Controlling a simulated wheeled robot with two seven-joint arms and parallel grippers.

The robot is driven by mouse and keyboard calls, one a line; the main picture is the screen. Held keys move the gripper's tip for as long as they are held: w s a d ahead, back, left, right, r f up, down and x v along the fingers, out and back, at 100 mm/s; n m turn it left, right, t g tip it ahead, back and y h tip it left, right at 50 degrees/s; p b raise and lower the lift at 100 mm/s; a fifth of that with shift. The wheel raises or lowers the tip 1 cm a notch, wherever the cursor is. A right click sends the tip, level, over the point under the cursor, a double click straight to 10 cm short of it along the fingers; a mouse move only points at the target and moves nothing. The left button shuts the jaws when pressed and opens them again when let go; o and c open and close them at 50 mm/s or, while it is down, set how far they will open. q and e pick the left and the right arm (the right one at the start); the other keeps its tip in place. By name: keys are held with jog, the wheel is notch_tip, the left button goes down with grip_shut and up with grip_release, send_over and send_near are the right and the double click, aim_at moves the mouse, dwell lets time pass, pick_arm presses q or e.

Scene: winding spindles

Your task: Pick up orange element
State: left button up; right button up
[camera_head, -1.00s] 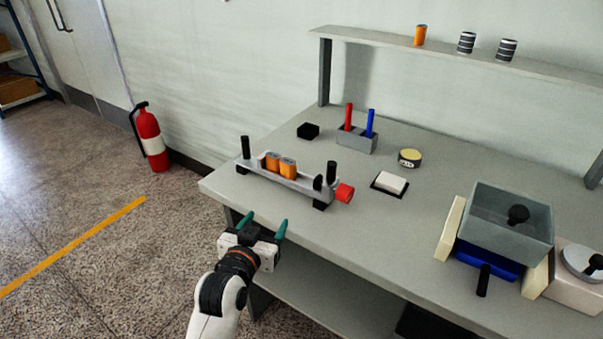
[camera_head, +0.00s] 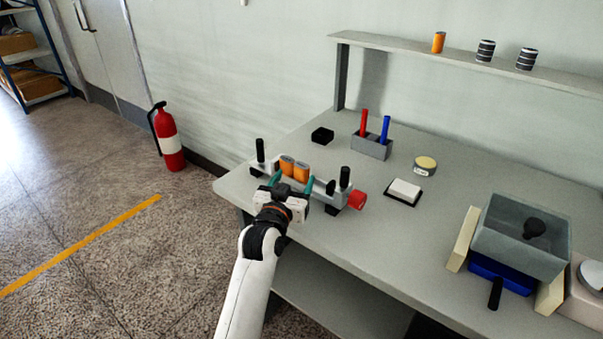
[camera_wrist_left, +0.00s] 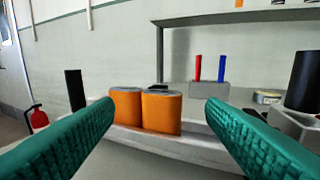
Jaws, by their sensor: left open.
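Two orange elements stand side by side in a grey holder (camera_head: 324,188) near the table's left front edge. The left one (camera_head: 286,165) and the right one (camera_head: 301,171) show upright just beyond my left gripper. In the left wrist view, the left element (camera_wrist_left: 126,106) and the right element (camera_wrist_left: 161,112) stand ahead between the fingers, the pair nearer the left finger. My left gripper (camera_head: 292,184) is open and empty, with its green fingers on either side of the view to the elements. A third orange element (camera_head: 438,42) stands on the shelf. My right gripper is not in view.
The holder has black upright handles and a red knob (camera_head: 357,200). Behind it are a black block (camera_head: 322,135) and a grey stand (camera_head: 371,147) with red and blue sticks. A white pad (camera_head: 404,191) and a grey bin (camera_head: 520,245) are to the right.

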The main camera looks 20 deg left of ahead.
aim_at(300, 171)
pick_arm(q)
jog(key=w, duration=0.3)
jog(key=shift+w+d+f, duration=0.1)
jog(key=shift+w+f, duration=0.1)
jog(key=shift+w, duration=0.2)
jog(key=c, duration=1.4)
